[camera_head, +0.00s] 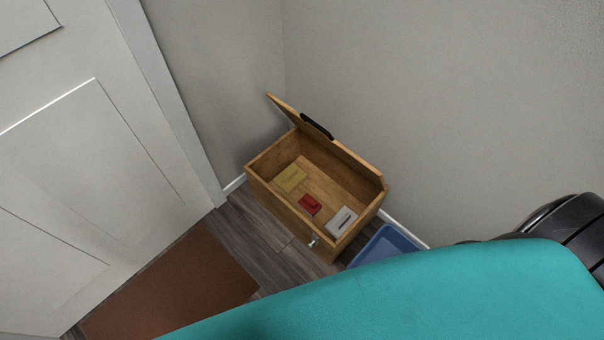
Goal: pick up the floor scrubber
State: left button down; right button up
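No floor scrubber can be made out for certain in the head view. An open wooden chest (262,187) stands in the corner with its lid (345,153) raised. Inside it lie a flat yellow item (291,178), a small red item (309,204) and a light grey item (342,220) with a dark mark. They are too small to identify surely. Neither of my grippers is in view. Much of the floor at the lower right is hidden by a turquoise surface.
The turquoise surface (430,295) fills the lower right foreground. A blue tub (384,243) shows partly behind it. A black rounded object (560,222) is at the right edge. A brown mat (178,288) lies before the white door (90,170). Some wood floor (262,236) is bare.

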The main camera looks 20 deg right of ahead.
aim_at(308, 203)
jog(key=z, duration=0.8)
